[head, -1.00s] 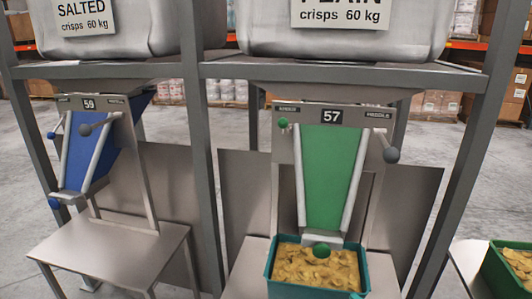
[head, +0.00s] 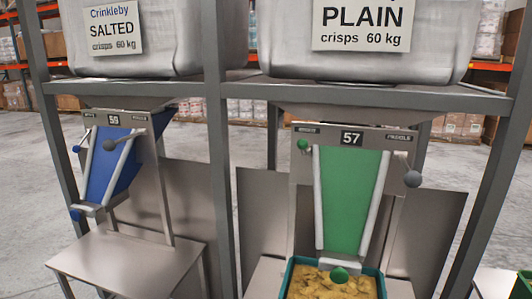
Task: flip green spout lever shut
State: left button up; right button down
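The green spout (head: 350,200) hangs below the PLAIN crisps bag at the station numbered 57. A grey lever with a dark ball knob (head: 412,179) sticks out at the upper right of its panel. A small green ball (head: 303,144) is at the panel's upper left, and another green ball (head: 339,275) is at the spout's lower lip. A teal crate (head: 290,272) filled with crisps stands right under the spout; its lower part is cut off by the picture edge. Neither of my grippers shows.
A blue spout (head: 108,170) numbered 59 stands at the left under the SALTED bag, above an empty metal table (head: 125,262). Grey frame posts (head: 217,150) stand between and beside the stations. A green container (head: 524,284) shows at the lower right edge.

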aim_at(301, 144)
jog(key=i+j+u, duration=0.25)
jog(key=i+j, duration=0.15)
jog(key=i+j+u, duration=0.25)
jog(key=i, duration=0.2)
jog(key=j, duration=0.1)
